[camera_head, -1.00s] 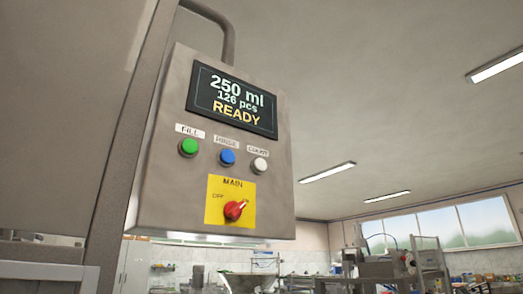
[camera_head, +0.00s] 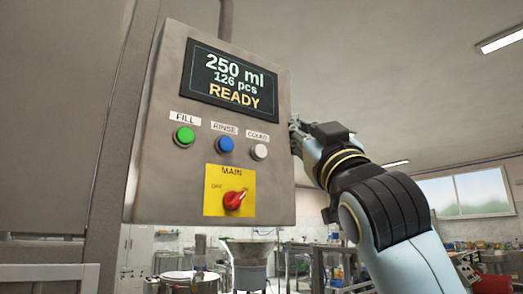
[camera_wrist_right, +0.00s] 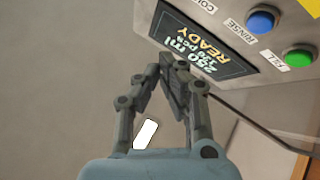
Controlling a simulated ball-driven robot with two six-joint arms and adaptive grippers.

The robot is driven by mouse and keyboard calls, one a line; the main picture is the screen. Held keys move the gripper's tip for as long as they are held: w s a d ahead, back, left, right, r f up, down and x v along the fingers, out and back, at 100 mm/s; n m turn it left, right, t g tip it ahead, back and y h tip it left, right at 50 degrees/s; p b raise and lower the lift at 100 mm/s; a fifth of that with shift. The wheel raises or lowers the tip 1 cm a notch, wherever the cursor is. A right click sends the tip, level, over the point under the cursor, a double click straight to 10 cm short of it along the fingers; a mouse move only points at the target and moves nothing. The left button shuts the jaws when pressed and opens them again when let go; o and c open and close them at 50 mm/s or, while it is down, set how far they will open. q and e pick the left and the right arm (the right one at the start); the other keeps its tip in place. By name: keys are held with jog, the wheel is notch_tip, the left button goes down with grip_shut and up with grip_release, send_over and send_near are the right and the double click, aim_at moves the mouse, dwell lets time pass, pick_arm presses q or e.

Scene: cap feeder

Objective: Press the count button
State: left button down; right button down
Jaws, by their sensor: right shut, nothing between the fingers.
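The white count button (camera_head: 260,152) is on the right of a row on the grey control panel (camera_head: 155,160), under a label reading COUNT. My right gripper (camera_head: 296,128) is beside the panel's right edge, to the right of the button and a little above it, apart from the button. Its fingers are partly hidden by the panel edge. In the right wrist view the gripper (camera_wrist_right: 166,72) is shut and empty, its tips in front of the screen's edge. There the count button is out of view; only part of its label shows. My left gripper is not in view.
The screen (camera_head: 230,78) reads 250 ml, 126 pcs, READY. A green fill button (camera_head: 184,137) and a blue rinse button (camera_head: 225,145) sit left of the count button. A red main switch (camera_head: 234,200) on a yellow plate is below.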

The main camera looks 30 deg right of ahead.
jog(key=shift+w, duration=0.15)
jog(key=shift+w+a, duration=0.2)
jog(key=shift+w, duration=1.95)
jog(key=shift+w+a, duration=0.15)
jog(key=shift+w, duration=2)
jog(key=shift+w, duration=0.1)
jog(key=shift+w, duration=0.3)
jog(key=shift+w+b, duration=0.4)
jog(key=shift+w, duration=0.05)
jog(key=shift+s, duration=0.9)
jog(key=shift+s+d+p, duration=0.2)
jog(key=shift+s+p, duration=0.1)
jog(key=shift+s, duration=2.2)
